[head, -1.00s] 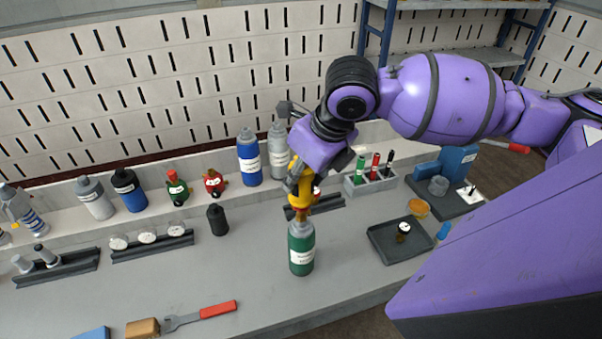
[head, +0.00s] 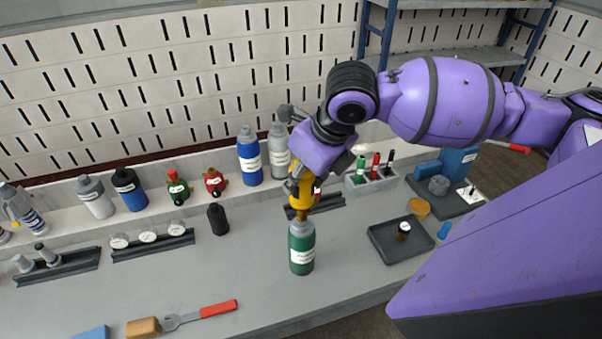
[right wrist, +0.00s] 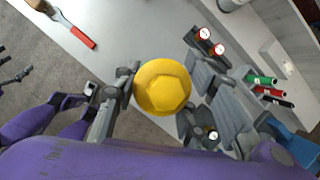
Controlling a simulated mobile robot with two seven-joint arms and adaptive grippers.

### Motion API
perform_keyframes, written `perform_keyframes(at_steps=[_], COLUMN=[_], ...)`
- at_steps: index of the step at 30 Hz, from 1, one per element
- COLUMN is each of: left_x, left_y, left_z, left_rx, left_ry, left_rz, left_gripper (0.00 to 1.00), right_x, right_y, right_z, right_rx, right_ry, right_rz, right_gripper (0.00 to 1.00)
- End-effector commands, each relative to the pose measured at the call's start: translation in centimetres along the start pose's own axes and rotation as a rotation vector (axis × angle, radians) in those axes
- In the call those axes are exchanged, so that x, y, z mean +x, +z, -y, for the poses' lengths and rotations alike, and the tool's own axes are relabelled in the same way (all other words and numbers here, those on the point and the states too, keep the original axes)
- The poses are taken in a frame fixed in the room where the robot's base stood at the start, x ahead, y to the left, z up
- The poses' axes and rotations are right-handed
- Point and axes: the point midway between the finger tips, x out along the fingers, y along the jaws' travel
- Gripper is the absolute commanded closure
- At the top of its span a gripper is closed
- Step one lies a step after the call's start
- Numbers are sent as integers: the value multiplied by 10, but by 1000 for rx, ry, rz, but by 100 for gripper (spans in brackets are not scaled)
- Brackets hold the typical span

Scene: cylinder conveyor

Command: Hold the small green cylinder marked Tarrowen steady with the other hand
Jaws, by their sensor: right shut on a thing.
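The small green cylinder (head: 302,257) stands upright on the bench in the head view, with a grey shoulder and a white label too small to read. My right gripper (head: 301,188) is directly above it, shut on a yellow piece (head: 302,199). A brass-coloured lower end of that piece meets the cylinder's top; whether it is seated cannot be told. In the right wrist view, the yellow piece (right wrist: 163,88) shows a hexagonal face between the fingers and hides the cylinder.
Blue (head: 249,158) and grey cylinders and red and green fittings line the back ledge. A black cylinder (head: 217,219) stands left of the green one. A dark tray (head: 385,246) lies to its right. A red-handled wrench (head: 205,313) lies in front. Bench immediately left of the cylinder is clear.

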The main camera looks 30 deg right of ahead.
Motion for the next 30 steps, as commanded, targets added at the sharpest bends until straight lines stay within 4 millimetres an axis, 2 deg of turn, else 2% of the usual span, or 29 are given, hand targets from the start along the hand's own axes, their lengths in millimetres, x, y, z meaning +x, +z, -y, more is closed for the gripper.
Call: perform_keyframes(at_steps=[30], left_x=[1], left_y=[16], left_z=[-2], left_rx=[-3], left_ry=[3], left_rz=[27], left_gripper=[24], right_x=[24], right_y=[-10], right_z=[-1], right_rx=[0], right_ry=[0], right_rz=[-1], right_gripper=[89])
